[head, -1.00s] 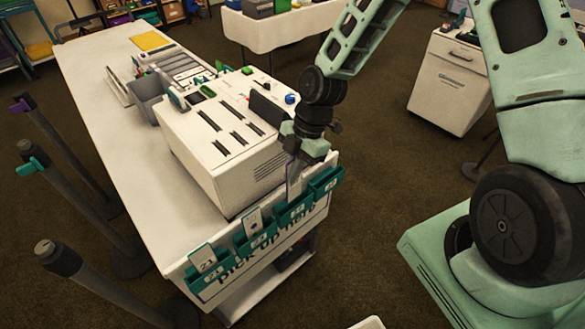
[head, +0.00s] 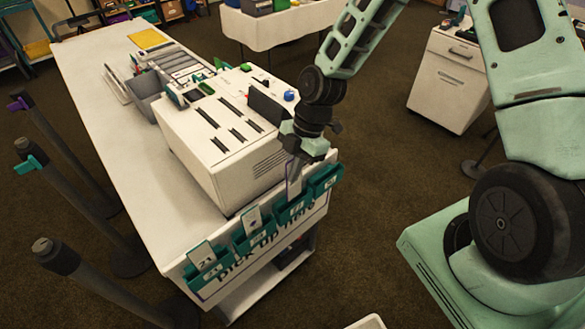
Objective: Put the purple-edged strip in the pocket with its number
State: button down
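A thin pale strip with a purple edge (head: 288,188) hangs upright below my gripper (head: 295,172), at the front end of the long counter. My gripper appears shut on its upper part; the fingertips are small and partly hidden. The strip's lower end is at the mouth of a teal pocket (head: 294,211), the third from the left; I cannot tell how far inside it is. The other teal pockets are at the left (head: 207,272), beside it (head: 258,241) and at the right end (head: 325,183). The strip's number cannot be read.
Pale cards stand in the two left pockets (head: 201,254) (head: 254,216). A white slotted machine (head: 215,140) stands on the counter close behind my gripper. Dark posts (head: 75,190) line the counter's left side. Open floor lies to the right.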

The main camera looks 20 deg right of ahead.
jog(key=shift+f, duration=0.35)
jog(key=shift+f+b, duration=2.35)
jog(key=shift+f, duration=0.7)
jog(key=c, duration=1.6)
grip_release()
jog(key=shift+o, duration=0.2)
jog(key=v, duration=1.7)
jog(key=shift+r+b, duration=0.2)
jog(key=shift+b, duration=0.15)
